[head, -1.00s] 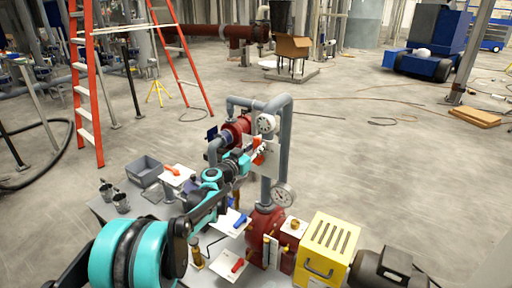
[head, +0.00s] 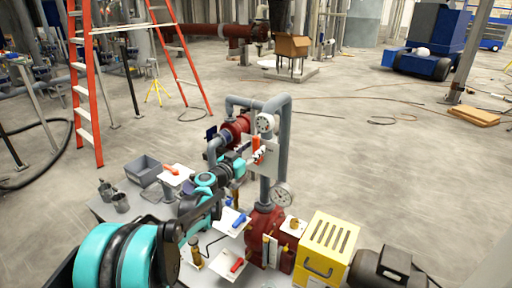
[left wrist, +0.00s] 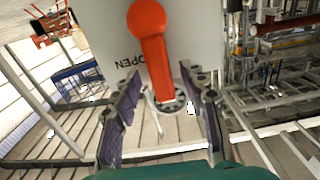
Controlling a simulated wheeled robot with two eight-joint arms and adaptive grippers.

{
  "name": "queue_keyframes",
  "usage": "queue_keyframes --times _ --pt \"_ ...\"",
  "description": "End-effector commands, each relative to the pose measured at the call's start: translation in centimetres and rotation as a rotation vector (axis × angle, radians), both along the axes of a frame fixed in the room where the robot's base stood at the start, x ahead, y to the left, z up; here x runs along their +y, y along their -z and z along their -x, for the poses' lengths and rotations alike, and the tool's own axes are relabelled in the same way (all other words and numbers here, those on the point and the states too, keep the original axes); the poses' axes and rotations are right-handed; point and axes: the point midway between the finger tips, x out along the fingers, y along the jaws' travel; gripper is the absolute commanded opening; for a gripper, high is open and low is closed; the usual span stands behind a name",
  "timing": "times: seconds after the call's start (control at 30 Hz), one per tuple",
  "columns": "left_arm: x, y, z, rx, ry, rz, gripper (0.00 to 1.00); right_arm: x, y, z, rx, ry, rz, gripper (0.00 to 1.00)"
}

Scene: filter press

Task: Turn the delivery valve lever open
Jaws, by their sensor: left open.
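An orange-red lever (left wrist: 152,45) is mounted on a white upright plate (left wrist: 103,32) marked OPEN, which appears upside down in the left wrist view. In the head view the lever (head: 256,143) and plate (head: 271,153) stand in front of the grey pipework. My left gripper (head: 258,157) is at the plate, by the lever's lower part. Contact cannot be told. My right gripper is not in view.
Other plates carry a red lever (head: 172,170), a blue lever (head: 239,220) and another red lever (head: 237,265). A gauge (head: 281,196), a red pump (head: 264,228) and a yellow housing (head: 328,247) are close by. Grey pipe (head: 284,140) rises behind the plate.

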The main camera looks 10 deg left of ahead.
Motion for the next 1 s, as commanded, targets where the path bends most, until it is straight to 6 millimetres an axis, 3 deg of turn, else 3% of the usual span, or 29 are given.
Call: queue_keyframes --times 0.2,0.4,0.87,1.0 --pt "1.8 0.0 4.8 0.0 -0.003 -0.001 0.43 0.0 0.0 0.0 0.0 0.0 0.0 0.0" --pt "2.9 0.0 7.8 0.0 -0.001 -0.001 0.43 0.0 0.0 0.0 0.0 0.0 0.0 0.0" --pt "3.2 0.0 8.9 0.001 0.001 -0.001 0.43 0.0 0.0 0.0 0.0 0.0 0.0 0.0" --pt "1.6 0.8 10.2 0.042 0.027 -0.003 0.43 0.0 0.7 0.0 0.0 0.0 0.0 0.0"
